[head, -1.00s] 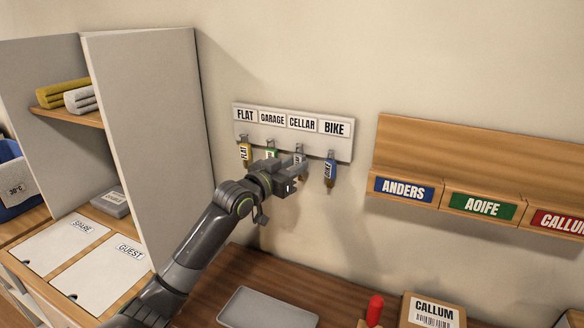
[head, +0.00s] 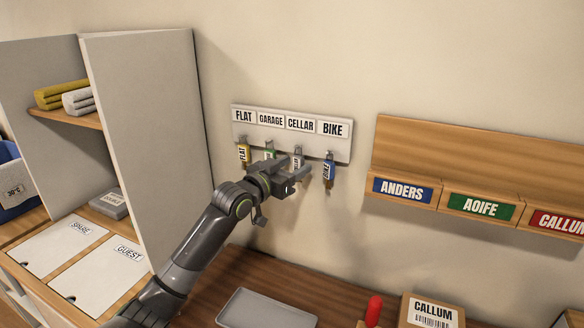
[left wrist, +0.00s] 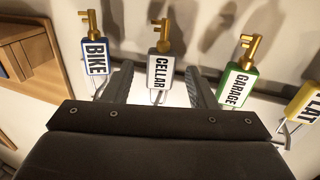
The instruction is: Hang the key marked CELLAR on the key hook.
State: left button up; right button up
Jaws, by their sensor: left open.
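The CELLAR key, gold with a white tag (left wrist: 159,72), hangs at the hook under the CELLAR label (head: 300,125) on the white key rack (head: 262,138). In the head view its tag (head: 296,161) is partly hidden by my gripper. My left gripper (head: 299,166) is open in front of the rack. In the left wrist view its two fingers (left wrist: 161,88) stand on either side of the CELLAR tag, with gaps between them and the tag. My right gripper is not in view.
The blue BIKE key (left wrist: 96,56) and green GARAGE key (left wrist: 237,87) hang close outside my fingers. The yellow FLAT key (head: 244,153) hangs farther left. A name shelf (head: 440,150) is on the wall at right. A grey tray (head: 266,309) lies on the table below.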

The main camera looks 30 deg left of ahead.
pick_arm(q)
jog(key=shift+s+a+f, duration=0.1)
jog(key=shift+s+a, duration=0.05)
jog(key=shift+s, duration=0.4)
jog(key=v, duration=1.6)
jog(key=shift+s+b, duration=0.2)
jog(key=shift+b, duration=0.25)
